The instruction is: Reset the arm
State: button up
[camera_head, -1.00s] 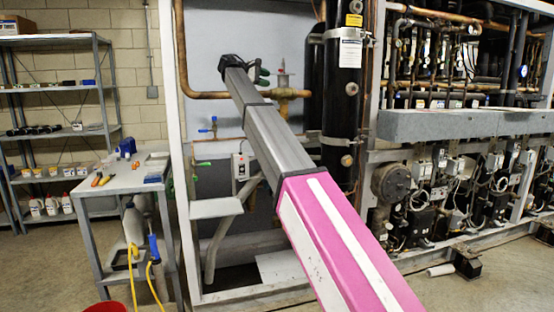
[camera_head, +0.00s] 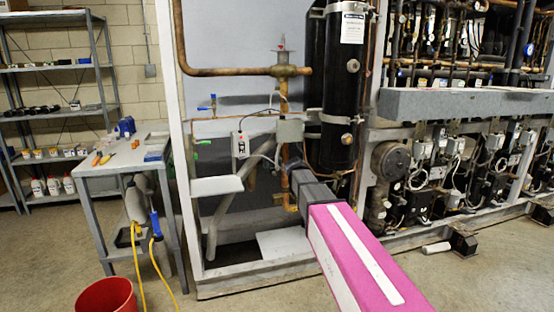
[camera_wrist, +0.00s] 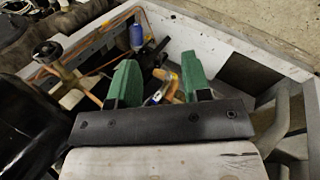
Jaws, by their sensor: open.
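My gripper (camera_wrist: 160,80) shows in the wrist view with its two green fingertips spread apart. It is open, and I see nothing clamped between the fingers. Beyond the fingertips are copper pipe, a small yellow part and a blue part (camera_wrist: 136,36), too small to tell more. In the head view my grey and pink arm (camera_head: 360,255) reaches forward and ends low in front of the rack's open bay. The gripper itself is not clear there.
A black cylinder (camera_head: 338,90) stands close beyond my arm's end and also fills the wrist view's left edge (camera_wrist: 25,130). Copper piping with a valve (camera_head: 285,71) is near. A workbench (camera_head: 125,163), red bucket (camera_head: 106,296) and shelving (camera_head: 55,65) stand left.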

jog(key=s+d+f+m+g+y, duration=0.1)
jog(key=s+d+f+m+y, duration=0.1)
jog(key=s+f, duration=0.7)
jog(key=s+d+f+m+g+y, duration=0.1)
jog(key=s+d+f+m+y, duration=0.1)
jog(key=s+f, duration=0.7)
jog(key=s+m+y, duration=0.1)
jog(key=s+m, duration=0.1)
jog(key=s, duration=0.5)
jog(key=shift+s+d+m+g, duration=0.25)
jog(key=shift+d+m+g, duration=0.05)
jog(key=shift+m+g, duration=0.1)
